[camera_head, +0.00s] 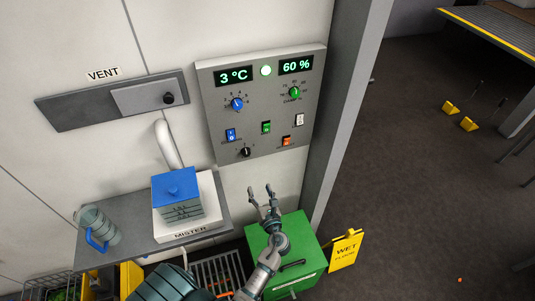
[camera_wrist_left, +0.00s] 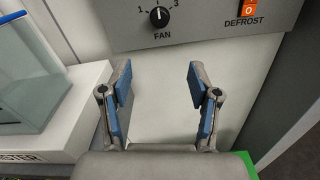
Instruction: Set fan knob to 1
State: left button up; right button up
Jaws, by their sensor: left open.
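The fan knob (camera_head: 246,152) is a small black knob at the lower edge of the grey control panel (camera_head: 210,118). In the left wrist view the knob (camera_wrist_left: 159,17) sits above the word FAN. Its white mark points about straight up, between the 1 at its left and the 3 at its right. My left gripper (camera_head: 261,189) is open and empty, below the panel and a little right of the knob. In the left wrist view the blue-padded fingers (camera_wrist_left: 159,76) are apart, with the knob beyond and above the gap. My right gripper is not in view.
An orange defrost switch (camera_head: 287,141) sits right of the knob. A blue-lidded mister (camera_head: 178,197) stands on the shelf (camera_head: 100,255) at left, beside a jug (camera_head: 98,226). A green cabinet (camera_head: 300,262) and a yellow wet-floor sign (camera_head: 345,250) stand below.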

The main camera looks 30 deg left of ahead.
aim_at(247, 154)
pick_arm(q)
jog(key=x, duration=1.7)
jog(key=shift+s, duration=0.1)
jog(key=shift+d, duration=0.15)
jog(key=shift+r, duration=0.1)
jog(key=shift+s, duration=0.1)
jog(key=c, duration=1.2)
